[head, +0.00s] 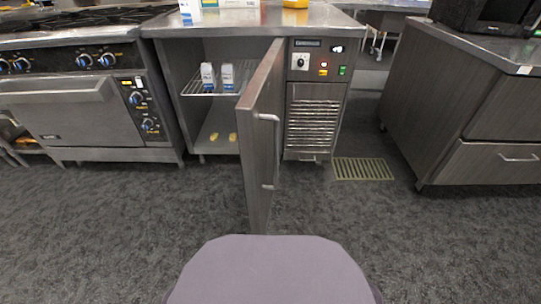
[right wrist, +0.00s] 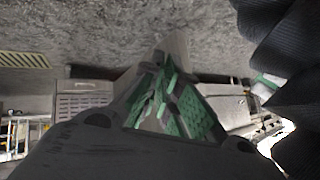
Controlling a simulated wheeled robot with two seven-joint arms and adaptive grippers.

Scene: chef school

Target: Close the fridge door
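The fridge is a low steel cabinet under the counter, and its door (head: 262,135) stands wide open, swung out towards me. The door carries two metal handle fittings (head: 267,117) on the face seen at right. The open compartment (head: 213,115) shows a wire shelf with two white cartons, and yellow items below. Neither gripper is in the head view. In the upside-down right wrist view, my right gripper (right wrist: 174,98) shows green finger pads. A grey panel (right wrist: 180,47), apparently the door, shows beyond them. Contact and finger gap are unclear.
A stove (head: 88,100) stands left of the fridge. The control and vent panel (head: 312,115) is right of the door. A drawer cabinet (head: 460,110) stands at right. A floor grate (head: 362,169) lies between them. The carpet around the door is clear.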

